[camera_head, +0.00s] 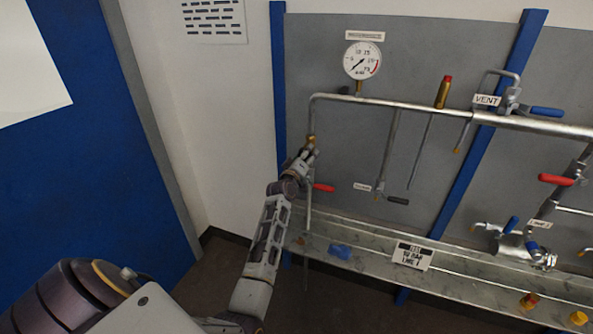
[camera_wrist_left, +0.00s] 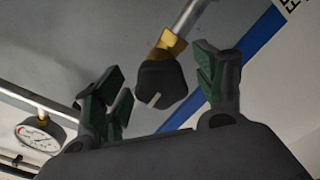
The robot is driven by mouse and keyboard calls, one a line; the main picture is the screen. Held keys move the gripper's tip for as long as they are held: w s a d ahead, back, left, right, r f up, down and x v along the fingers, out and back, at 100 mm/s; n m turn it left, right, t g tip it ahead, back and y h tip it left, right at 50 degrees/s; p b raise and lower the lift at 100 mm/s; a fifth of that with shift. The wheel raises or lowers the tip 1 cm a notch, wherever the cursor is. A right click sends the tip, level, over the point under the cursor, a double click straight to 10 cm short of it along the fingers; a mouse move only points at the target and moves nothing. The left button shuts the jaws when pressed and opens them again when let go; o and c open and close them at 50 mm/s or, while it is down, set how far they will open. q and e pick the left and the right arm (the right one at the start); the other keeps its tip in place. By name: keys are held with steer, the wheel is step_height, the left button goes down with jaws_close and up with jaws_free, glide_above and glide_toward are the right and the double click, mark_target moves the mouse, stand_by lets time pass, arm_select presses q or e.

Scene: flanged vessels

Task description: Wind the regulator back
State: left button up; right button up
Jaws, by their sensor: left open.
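The regulator knob (camera_wrist_left: 160,82) is black with a white mark on its face, on a brass fitting (camera_wrist_left: 171,42) at the end of a metal pipe in the left wrist view. My left gripper (camera_wrist_left: 158,88) is open, with green-padded fingers on either side of the knob and visible gaps between. In the head view my left gripper (camera_head: 308,156) is at the left end of the pipework, just below a brass piece (camera_head: 311,138); it hides the knob there. The pressure gauge (camera_head: 361,60) has its needle pointing to the lower left. My right gripper is not in view.
A red-handled valve (camera_head: 323,187) is close beside my gripper. A black-handled valve (camera_head: 397,200), a red-topped brass cylinder (camera_head: 444,92) and the VENT valve (camera_head: 510,98) are further right. A shelf (camera_head: 375,252) below bears a blue item (camera_head: 340,251) and a sign (camera_head: 412,256).

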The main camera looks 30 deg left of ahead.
arm_select(q)
steer(key=v, duration=1.1)
stand_by(0.3)
steer(key=shift+s, duration=0.1)
stand_by(0.7)
